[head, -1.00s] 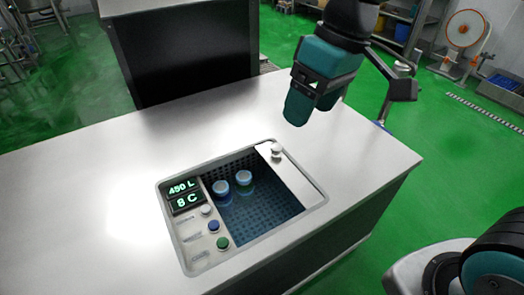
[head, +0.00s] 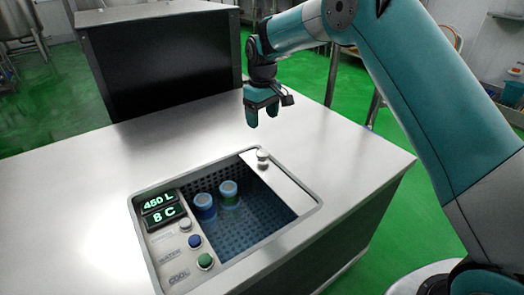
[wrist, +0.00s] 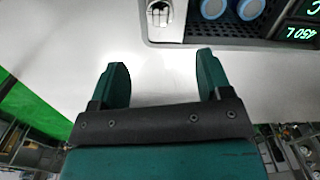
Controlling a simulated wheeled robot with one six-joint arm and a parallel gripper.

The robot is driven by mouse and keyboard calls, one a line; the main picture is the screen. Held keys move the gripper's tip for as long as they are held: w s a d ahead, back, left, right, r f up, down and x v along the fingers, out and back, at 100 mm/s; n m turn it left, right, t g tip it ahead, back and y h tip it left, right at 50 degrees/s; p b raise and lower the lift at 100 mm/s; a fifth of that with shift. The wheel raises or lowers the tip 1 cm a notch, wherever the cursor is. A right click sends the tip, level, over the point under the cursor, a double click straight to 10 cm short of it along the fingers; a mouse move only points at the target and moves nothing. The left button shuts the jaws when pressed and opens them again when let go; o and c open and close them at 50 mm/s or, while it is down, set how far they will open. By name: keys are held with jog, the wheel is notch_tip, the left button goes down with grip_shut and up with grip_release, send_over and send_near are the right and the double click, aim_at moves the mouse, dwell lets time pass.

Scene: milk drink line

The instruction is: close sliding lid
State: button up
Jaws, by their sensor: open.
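The sliding lid (head: 281,179) is a pale panel at the right side of a recessed tank in the counter. Its round metal knob (head: 262,158) stands near the lid's far end, and it also shows at the top of the wrist view (wrist: 159,14). The tank (head: 245,222) is largely uncovered, with perforated walls and two blue-capped bottles (head: 229,192) inside. My gripper (head: 262,119) is open and empty, pointing down above the counter beyond the knob. In the wrist view its two teal fingers (wrist: 164,78) are apart, with the knob ahead of them and not touched.
A control panel (head: 177,235) with lit readouts and several buttons lies left of the tank opening. The steel counter (head: 90,200) is clear around the tank. A black cabinet (head: 160,65) stands behind the counter.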

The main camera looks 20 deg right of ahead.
aim_at(262, 152)
notch_tip(262, 152, down, 12)
jog(key=shift+r, duration=0.1)
jog(key=shift+a, duration=0.1)
jog(key=c, duration=1.3)
